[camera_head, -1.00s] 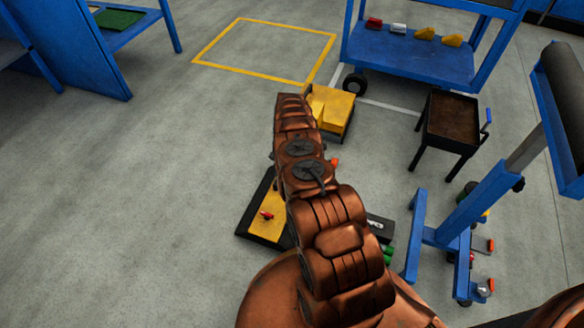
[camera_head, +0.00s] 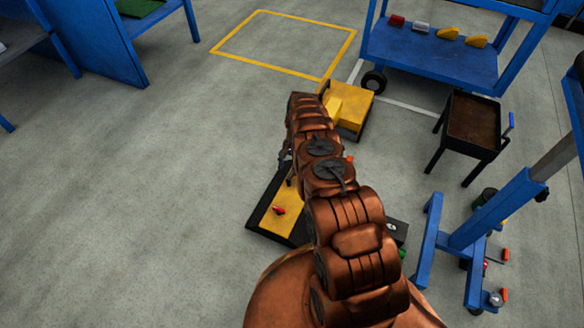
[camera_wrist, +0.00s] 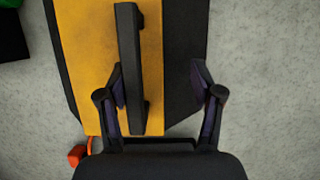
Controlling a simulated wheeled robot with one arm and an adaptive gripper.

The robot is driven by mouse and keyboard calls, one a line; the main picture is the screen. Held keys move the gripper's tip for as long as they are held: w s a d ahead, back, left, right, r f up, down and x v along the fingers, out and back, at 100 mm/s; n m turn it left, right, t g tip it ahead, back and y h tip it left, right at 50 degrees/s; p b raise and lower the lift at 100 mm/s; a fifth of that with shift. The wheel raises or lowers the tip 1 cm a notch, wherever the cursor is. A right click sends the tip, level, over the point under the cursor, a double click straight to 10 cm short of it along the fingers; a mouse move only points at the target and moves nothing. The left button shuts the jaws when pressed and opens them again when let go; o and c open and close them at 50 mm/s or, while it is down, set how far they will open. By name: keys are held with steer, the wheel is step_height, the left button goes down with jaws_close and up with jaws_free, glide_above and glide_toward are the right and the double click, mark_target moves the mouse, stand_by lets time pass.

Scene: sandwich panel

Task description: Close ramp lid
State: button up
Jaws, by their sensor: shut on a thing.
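The ramp lid shows in the wrist view as a yellow panel (camera_wrist: 85,60) with a black border and a long black handle (camera_wrist: 129,50) on it. My gripper (camera_wrist: 160,75) is at the lower part of this handle. Its left finger is against the handle's left side; the right finger appears spaced from the handle, over the black border. In the head view a yellow and black panel (camera_head: 268,218) with a red knob (camera_head: 279,210) lies low on the floor, partly hidden by my arm. The gripper is hidden behind my arm there. The lid's hinge and angle cannot be made out.
A yellow box (camera_head: 348,103) stands just beyond my arm. A dark tray stand (camera_head: 474,119) and a blue wheeled frame (camera_head: 470,232) stand at the right. A blue cart (camera_head: 430,58) is behind. Grey floor at the left is clear. An orange-red knob (camera_wrist: 77,154) is near the panel's corner.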

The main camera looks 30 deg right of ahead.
steer(key=shift+w+a+r, duration=0.15)
steer(key=shift+w+r, duration=0.15)
steer(key=shift+r, duration=0.05)
steer(key=v, duration=1.1)
steer(key=shift+s+d+r, duration=0.2)
steer(key=shift+d, duration=0.2)
steer(key=shift+s+d, duration=0.1)
